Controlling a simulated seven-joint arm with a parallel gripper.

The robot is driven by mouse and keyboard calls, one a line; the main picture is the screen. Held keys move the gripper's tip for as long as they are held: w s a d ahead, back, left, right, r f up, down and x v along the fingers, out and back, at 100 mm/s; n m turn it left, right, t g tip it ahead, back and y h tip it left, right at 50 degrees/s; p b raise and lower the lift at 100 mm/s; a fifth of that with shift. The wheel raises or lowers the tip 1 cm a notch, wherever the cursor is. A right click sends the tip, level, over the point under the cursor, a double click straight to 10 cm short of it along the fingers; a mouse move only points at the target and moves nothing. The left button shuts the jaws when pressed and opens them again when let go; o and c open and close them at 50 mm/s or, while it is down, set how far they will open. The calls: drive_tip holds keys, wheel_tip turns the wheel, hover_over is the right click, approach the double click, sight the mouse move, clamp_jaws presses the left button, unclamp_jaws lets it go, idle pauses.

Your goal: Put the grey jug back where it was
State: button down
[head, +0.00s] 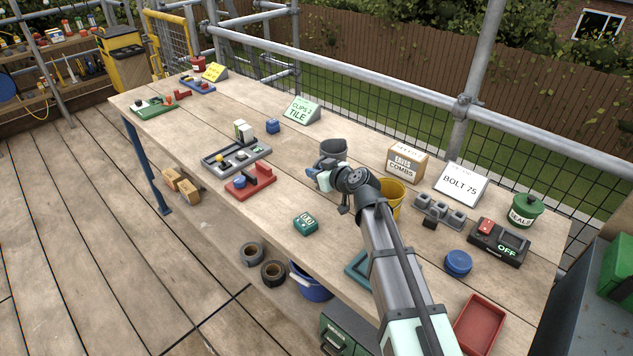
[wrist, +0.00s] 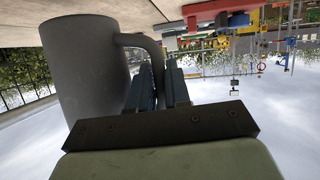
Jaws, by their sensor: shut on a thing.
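The grey jug (head: 333,146) shows in the head view around the middle of the bench, just behind my gripper (head: 322,176). In the wrist view the jug (wrist: 85,85) fills the left side, and its handle (wrist: 155,55) runs down between my fingers (wrist: 158,90). My gripper is shut on that handle. The wrist picture is upside down, with the bench top (wrist: 60,12) along its upper edge. My wrist hides the jug's lower part in the head view, so I cannot tell whether its base touches the bench.
A yellow bucket (head: 392,199) stands close right of my wrist, with the eaves combs box (head: 405,164) behind. A red tray with a blue piece (head: 251,181), a grey tray (head: 236,155) and a green box (head: 305,223) lie left and in front. Bare wood lies between them.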

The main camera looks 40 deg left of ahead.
drive_tip(key=shift+f, duration=1.8)
drive_tip(key=shift+f, duration=0.1)
drive_tip(key=c, duration=1.1)
unclamp_jaws()
drive_tip(key=v, duration=1.2)
